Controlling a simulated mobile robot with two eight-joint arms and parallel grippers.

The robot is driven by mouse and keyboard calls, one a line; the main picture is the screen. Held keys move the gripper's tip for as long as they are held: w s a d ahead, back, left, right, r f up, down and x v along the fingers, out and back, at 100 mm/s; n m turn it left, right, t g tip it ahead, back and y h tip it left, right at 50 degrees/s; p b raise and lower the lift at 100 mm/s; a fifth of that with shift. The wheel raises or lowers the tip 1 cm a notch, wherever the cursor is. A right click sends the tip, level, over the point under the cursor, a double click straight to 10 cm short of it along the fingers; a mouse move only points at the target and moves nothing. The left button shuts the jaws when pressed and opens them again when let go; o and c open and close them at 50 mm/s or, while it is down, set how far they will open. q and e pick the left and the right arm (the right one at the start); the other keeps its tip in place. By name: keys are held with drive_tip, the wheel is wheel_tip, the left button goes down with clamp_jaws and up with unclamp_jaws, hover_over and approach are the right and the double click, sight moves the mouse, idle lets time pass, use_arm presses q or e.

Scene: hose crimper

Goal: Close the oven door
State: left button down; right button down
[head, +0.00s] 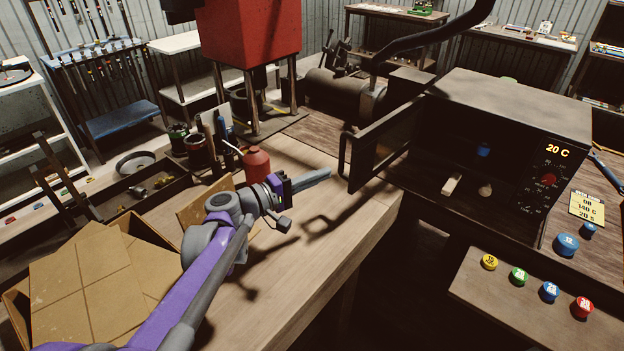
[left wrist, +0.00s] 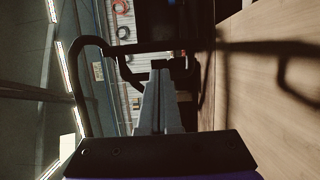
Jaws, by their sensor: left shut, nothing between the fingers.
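The oven (head: 505,105) is a dark box on the right in the head view, with a lit "20 C" display. Its door (head: 392,140) stands open, swung out to the left of the opening, with a dark bar handle (head: 344,163) at its free end. My left gripper (head: 328,175) is shut and empty, its fingers pointing right, close to the handle over the workbench. I cannot tell whether they touch. In the left wrist view, the shut fingers (left wrist: 160,100) point toward dark bent bars (left wrist: 90,60), likely the door and handle. My right gripper is not in view.
A wooden workbench (head: 330,230) lies under my left arm, with a red bottle (head: 257,163) and tool cups behind it. A cardboard box (head: 95,285) is at the lower left. Small pieces (head: 452,185) lie inside the oven.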

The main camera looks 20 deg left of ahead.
use_arm(q)
drive_tip(key=x, duration=0.5)
drive_tip(key=shift+w+d, duration=0.15)
drive_tip(key=shift+w, duration=0.15)
drive_tip(key=shift+d, duration=0.1)
